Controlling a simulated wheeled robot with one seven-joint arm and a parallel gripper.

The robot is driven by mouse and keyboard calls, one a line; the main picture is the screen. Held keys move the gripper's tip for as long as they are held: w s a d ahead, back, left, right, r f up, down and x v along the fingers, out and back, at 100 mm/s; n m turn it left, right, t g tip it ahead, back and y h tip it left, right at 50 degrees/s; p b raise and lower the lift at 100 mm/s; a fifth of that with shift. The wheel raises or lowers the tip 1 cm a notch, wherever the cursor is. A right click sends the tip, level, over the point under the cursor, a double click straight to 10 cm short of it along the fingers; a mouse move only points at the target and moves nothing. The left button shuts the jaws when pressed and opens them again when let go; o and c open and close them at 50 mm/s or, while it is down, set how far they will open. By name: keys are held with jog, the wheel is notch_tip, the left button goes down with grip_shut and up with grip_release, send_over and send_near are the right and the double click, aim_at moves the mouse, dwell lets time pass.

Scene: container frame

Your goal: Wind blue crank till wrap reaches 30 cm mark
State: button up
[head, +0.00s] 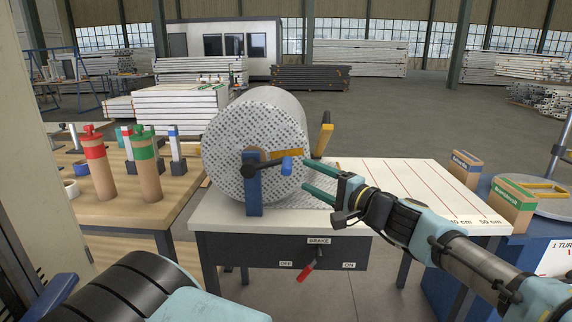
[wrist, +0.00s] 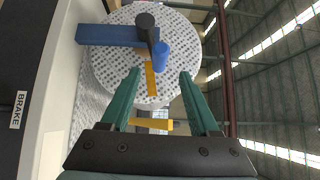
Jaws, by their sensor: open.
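My gripper (head: 305,176) is open and empty just right of the handle, fingers pointing left. In the wrist view the blue handle (wrist: 161,58) shows between and beyond the open fingertips (wrist: 160,73), not gripped. A patterned wrap sheet (head: 318,192) lies on the table from under the roll. Red mark lines (head: 420,179) cross the white top to the right; my arm hides the 30 cm label.
A blue post (head: 253,195) supports the roll in front. A yellow handle (head: 324,138) stands on its far side. The red brake lever (head: 305,273) on the front panel tilts toward OFF. Caulk-like tubes (head: 145,165) stand on the left bench; small boxes (head: 512,204) stand right.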

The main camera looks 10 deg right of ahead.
aim_at(287, 166)
jog(key=p+x, duration=0.2)
jog(key=x, duration=0.6)
jog(key=shift+w+a, duration=0.2)
jog(key=shift+c, duration=0.4)
grip_shut()
dwell(0.7)
